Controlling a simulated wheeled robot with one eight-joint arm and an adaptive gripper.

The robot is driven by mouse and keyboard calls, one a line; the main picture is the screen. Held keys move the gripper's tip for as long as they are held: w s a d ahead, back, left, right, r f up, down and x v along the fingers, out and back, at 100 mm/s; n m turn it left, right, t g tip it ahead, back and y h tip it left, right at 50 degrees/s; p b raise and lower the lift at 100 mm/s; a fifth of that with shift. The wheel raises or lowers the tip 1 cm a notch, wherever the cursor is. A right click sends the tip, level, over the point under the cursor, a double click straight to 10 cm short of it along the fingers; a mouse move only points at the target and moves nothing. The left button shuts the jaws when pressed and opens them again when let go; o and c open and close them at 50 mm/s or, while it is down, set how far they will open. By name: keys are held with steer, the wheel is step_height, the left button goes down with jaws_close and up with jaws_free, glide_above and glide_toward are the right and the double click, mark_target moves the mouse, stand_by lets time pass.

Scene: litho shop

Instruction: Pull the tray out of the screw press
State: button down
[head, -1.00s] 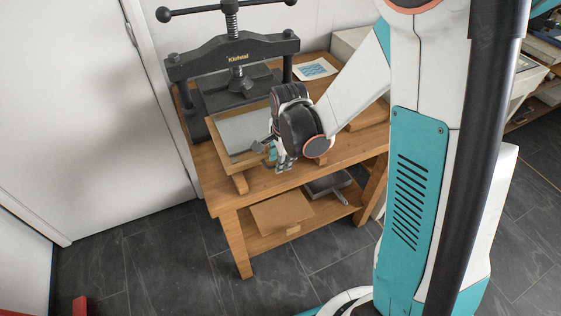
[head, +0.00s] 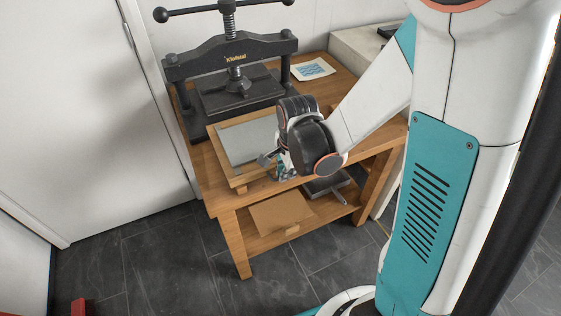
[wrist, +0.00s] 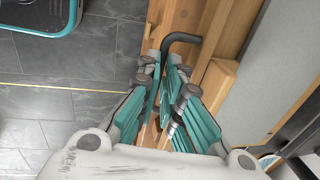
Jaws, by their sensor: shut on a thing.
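The black screw press (head: 232,58) stands at the back of the wooden table. The tray (head: 224,158), a wooden frame around a flat grey surface, lies in front of the press's platen, near the table's front edge. Its rear edge is close to the press's dark bed; I cannot tell whether they touch. My gripper (head: 272,161) is at the tray's front right side. In the wrist view my gripper (wrist: 166,75) is shut on the tray's black bent handle (wrist: 182,37), beside the wooden rim (wrist: 214,88). The fingers hide part of the handle.
A sheet with a blue print (head: 313,69) lies at the table's back right. The lower shelf holds a brown board (head: 282,212) and a dark tool (head: 328,184). A white door (head: 90,120) is close on the left.

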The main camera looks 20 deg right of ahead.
steer(key=shift+s, duration=0.3)
steer(key=c, duration=1.7)
jaws_free()
steer(key=shift+w, duration=0.1)
steer(key=r, duration=0.4)
steer(key=s+r, duration=0.1)
steer(key=r, duration=0.3)
steer(key=s+r, duration=0.1)
steer(key=r, duration=0.3)
steer(key=shift+s+d, duration=0.1)
steer(key=shift+s, duration=0.1)
steer(key=s+r+n+t, duration=0.1)
steer(key=s+r+n, duration=0.1)
steer(key=n, duration=0.3)
steer(key=s+r+n+t, duration=0.2)
steer(key=s+r+n, duration=0.1)
steer(key=n, duration=0.3)
steer(key=s+r+n+t, duration=0.2)
steer(key=s+r+n, duration=0.1)
steer(key=n, duration=0.3)
steer(key=shift+s, duration=0.6)
